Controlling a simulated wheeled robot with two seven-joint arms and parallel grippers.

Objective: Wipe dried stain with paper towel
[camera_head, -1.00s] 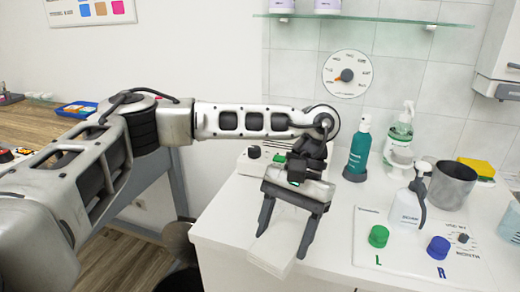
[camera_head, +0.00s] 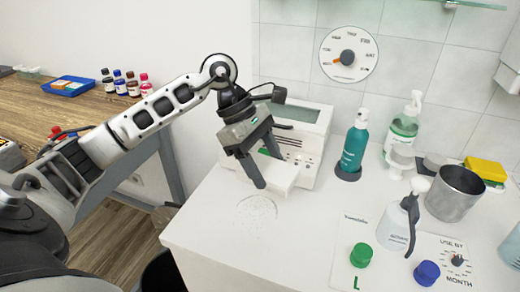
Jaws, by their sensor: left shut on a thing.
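My left gripper (camera_head: 268,171) comes in from the left over the white counter, pointing down. Its two dark fingers are shut on a white paper towel (camera_head: 284,177), which shows as a pale folded piece at the fingertips. Whether the towel touches the counter I cannot tell. The dried stain (camera_head: 257,213) is a faint grey speckled ring on the counter, in front of and slightly left of the towel, uncovered. My right gripper is not in view.
A white device with a screen (camera_head: 300,112) stands right behind the gripper. A teal bottle (camera_head: 354,145), a white pump bottle (camera_head: 399,222), a grey cup (camera_head: 454,192) and a panel with green (camera_head: 360,255) and blue knobs (camera_head: 426,273) stand right. The counter around the stain is clear.

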